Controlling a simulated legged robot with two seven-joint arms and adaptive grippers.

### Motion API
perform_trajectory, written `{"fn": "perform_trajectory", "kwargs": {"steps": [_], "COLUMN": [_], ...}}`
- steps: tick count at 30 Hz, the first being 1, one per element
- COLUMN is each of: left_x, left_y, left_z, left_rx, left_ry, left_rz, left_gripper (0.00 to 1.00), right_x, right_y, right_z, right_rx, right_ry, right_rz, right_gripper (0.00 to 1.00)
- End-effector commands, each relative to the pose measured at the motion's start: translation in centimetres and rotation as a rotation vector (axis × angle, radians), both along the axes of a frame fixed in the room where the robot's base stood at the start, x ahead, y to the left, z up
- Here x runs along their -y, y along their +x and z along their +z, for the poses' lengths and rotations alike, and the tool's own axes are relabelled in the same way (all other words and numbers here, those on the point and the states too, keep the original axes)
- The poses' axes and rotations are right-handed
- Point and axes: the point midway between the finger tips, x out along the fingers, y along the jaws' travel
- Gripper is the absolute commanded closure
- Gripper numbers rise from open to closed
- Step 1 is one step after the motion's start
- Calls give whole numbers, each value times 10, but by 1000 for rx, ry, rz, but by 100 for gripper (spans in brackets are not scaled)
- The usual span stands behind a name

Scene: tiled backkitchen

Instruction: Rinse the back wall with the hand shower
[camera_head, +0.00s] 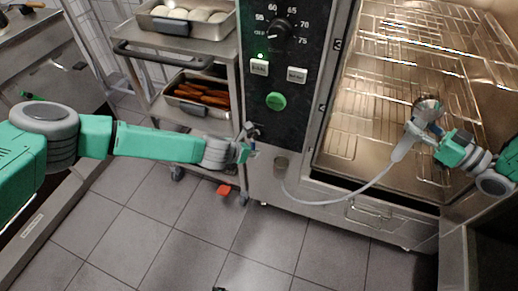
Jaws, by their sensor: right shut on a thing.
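The hand shower (405,144) is white with a round metallic head and shows in front of the open oven at the right. My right gripper (432,137) is shut on the hand shower, partly hiding it. A pale hose runs from its lower end down and left to a fitting (281,163) on the oven's lower front. The oven cavity is lit and holds wire racks (385,75); its back wall is partly hidden behind them. My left gripper (252,142) is in front of the cart's right edge, beside the control panel. It is small and its finger opening is unclear.
A metal cart (150,57) at the left carries a tray of pale round items (190,14) and, lower, a tray of orange-brown items (203,92). The control panel (280,80) has a dial and a green button. A grey counter stands at lower right.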

Motion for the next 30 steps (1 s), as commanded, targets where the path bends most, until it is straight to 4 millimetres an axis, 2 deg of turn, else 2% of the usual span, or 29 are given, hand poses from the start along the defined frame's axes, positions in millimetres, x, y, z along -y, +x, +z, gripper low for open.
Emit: {"fn": "perform_trajectory", "kwargs": {"steps": [6, 12, 18, 30], "left_x": [-16, -26, -30, -30], "left_y": [-27, -46, -54, -54], "left_z": [31, 51, 58, 63], "left_rx": [-2, -3, -4, -4], "left_ry": [-1, 1, 2, 2], "left_rz": [0, 1, 1, 1], "left_gripper": [66, 66, 66, 66], "right_x": [-1, 0, 0, -1], "right_y": [0, 1, 1, -5], "right_z": [1, 1, 0, 1], "right_rx": [2, 1, 1, 0], "right_ry": [1, 1, 1, 1], "right_rz": [0, 0, 0, 0], "right_gripper": [100, 100, 100, 100]}}
